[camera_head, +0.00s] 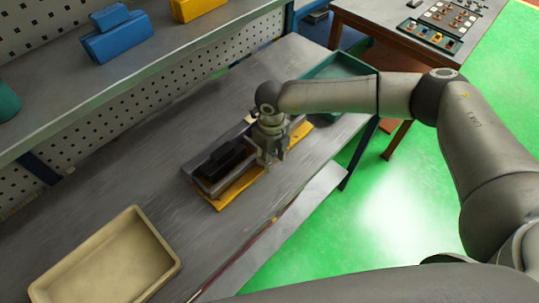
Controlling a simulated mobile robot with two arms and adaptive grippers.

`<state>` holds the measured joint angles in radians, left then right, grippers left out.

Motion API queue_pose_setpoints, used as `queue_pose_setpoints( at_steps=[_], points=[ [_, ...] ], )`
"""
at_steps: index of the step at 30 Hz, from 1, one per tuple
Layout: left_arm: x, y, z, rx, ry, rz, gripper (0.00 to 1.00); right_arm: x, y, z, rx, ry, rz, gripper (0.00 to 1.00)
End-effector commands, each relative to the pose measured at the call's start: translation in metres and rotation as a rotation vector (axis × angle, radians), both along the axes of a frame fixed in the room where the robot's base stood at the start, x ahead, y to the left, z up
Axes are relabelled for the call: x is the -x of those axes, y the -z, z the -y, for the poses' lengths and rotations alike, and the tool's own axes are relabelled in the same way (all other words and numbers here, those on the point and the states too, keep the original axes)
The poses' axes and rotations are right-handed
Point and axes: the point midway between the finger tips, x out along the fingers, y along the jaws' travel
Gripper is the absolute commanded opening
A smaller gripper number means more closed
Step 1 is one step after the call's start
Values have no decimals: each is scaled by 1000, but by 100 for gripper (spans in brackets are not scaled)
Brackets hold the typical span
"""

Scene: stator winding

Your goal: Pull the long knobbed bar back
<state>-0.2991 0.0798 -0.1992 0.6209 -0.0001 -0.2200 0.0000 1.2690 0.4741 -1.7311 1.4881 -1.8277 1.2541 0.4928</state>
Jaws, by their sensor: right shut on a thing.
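A machine with a yellow base (237,187) and a grey frame (209,186) sits on the grey workbench. A black block (226,159) lies inside the frame. My right gripper (270,160) points down over the right part of this machine. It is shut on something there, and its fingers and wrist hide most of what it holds. The long knobbed bar cannot be made out apart from the gripper. My left gripper is not in view.
A beige tray (172,262) stands at the lower left of the workbench (95,205). A green tray (335,66) lies beyond my right arm. A shelf (150,62) with blue and yellow bins runs along the back. A wooden table (375,14) with small parts stands at the upper right.

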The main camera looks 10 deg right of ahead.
Motion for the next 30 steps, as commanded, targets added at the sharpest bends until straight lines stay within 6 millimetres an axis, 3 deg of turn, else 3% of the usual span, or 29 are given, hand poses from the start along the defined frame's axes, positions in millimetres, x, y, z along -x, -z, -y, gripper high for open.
queue_pose_setpoints(
  at_steps=[9, 10, 14, 24, 30],
  points=[
    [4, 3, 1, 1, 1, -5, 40, 7, 2, 5, 7, -1, -9, 0],
    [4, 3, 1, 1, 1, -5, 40, 7, 2, 5, 7, -1, -9, 40],
    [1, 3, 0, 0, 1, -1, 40, 6, 2, 4, 6, -1, -8, 57],
    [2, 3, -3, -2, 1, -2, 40, 5, 0, 3, 4, -1, -4, 57],
    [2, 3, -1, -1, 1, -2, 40, 4, -27, 4, 1, -1, 0, 57]
  ],
)
